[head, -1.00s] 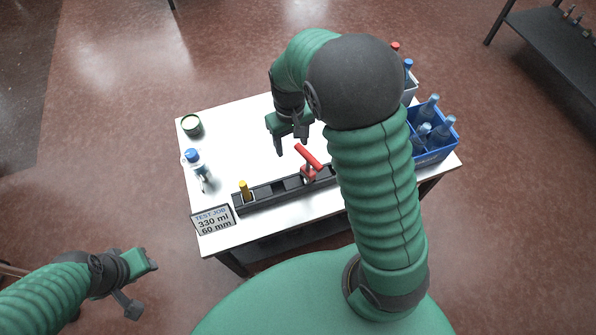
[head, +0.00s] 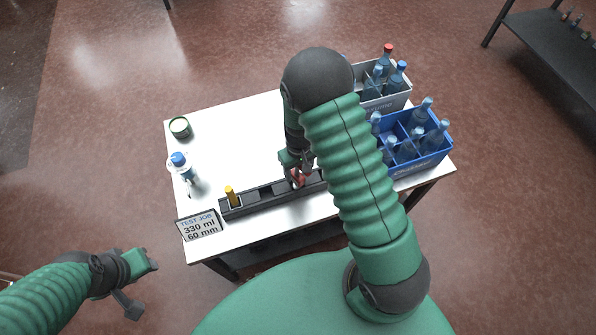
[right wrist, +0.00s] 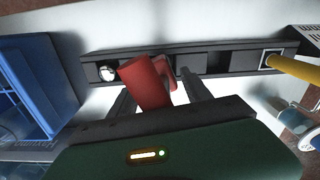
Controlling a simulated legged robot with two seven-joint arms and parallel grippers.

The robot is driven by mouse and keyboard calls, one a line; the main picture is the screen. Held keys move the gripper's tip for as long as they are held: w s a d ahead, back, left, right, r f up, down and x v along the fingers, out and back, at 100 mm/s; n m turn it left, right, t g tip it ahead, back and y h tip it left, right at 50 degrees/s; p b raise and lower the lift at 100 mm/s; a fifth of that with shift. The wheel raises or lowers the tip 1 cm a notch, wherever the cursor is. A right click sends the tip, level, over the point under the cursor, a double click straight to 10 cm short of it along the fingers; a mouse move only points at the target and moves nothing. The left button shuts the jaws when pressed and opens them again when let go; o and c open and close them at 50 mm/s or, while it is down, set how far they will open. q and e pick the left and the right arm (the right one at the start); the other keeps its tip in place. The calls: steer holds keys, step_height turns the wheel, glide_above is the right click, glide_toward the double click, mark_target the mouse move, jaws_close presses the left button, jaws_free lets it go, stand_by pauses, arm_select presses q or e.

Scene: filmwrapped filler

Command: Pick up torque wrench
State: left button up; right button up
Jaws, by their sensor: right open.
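A red tool (head: 298,177), which I take to be the torque wrench, stands in a black slotted rack (head: 262,193) on the white table. In the right wrist view its thick red handle (right wrist: 143,84) tilts toward me, with a smaller red part behind it. My right gripper (head: 299,163) is open and low over the rack. In the wrist view its fingers (right wrist: 158,94) lie on either side of the red tool; I cannot tell whether they touch it. The tool's lower end is hidden. My left gripper (head: 140,281) is away from the table at lower left, its jaws unclear.
A yellow rod (head: 231,196) stands in the rack's left end. Blue (head: 425,163) and grey (head: 392,100) bottle crates are at the right.

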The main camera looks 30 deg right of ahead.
steer(key=shift+s+a, duration=0.2)
steer(key=shift+c, duration=0.6)
steer(key=shift+w+a, duration=0.1)
steer(key=shift+a, duration=0.4)
steer(key=c, duration=0.7)
steer(key=shift+d, duration=0.15)
jaws_close()
steer(key=shift+d, duration=0.25)
steer(key=shift+a+r, duration=0.1)
